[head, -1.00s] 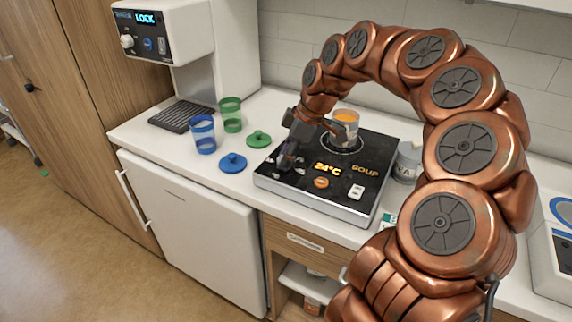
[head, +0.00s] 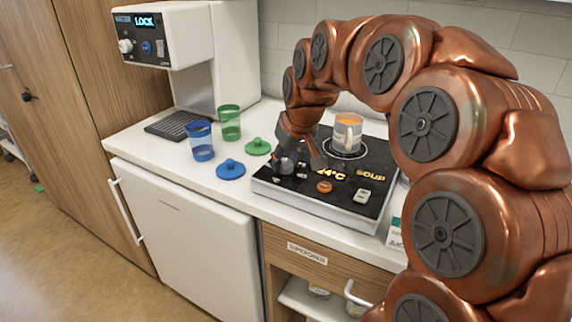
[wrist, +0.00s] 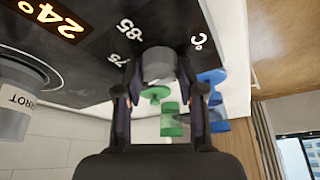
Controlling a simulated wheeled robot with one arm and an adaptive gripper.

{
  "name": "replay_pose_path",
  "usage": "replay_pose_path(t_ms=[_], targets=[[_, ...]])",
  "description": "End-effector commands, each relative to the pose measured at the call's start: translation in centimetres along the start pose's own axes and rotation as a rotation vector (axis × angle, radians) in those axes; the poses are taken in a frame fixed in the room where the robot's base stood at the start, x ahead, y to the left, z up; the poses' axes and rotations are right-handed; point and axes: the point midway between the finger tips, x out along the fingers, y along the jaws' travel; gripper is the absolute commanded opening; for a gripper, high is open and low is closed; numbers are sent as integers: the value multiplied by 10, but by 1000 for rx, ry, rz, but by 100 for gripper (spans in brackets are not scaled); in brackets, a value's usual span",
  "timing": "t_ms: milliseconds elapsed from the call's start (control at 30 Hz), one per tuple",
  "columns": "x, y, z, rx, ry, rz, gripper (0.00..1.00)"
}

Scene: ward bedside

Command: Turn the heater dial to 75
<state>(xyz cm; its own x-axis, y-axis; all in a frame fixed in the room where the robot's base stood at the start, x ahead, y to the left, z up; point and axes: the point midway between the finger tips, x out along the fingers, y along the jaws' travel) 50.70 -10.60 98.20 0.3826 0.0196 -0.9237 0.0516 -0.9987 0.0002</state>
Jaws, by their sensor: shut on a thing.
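The heater (head: 290,192) is a flat unit with a black top on the counter. Its display (head: 332,173) is partly covered by my gripper in the head view; the wrist view shows glowing "24°" digits (wrist: 45,15). The grey dial (wrist: 158,65) sits between my fingertips in the wrist view, with the marks 75 and 85 printed near it. My gripper (wrist: 158,82) is shut on the dial. Where the dial points is not readable.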

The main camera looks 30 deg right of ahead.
Motion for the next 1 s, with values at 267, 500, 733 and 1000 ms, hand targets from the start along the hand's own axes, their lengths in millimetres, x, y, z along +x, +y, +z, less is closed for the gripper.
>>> replay_pose_path(t_ms=[267,500,733,1000], targets=[[1,-1,2,241,-4,105,4],[0,-1,1,439,-3,188,4],[1,-2,1,588,-6,247,4],[0,-3,1,687,-5,288,4]])
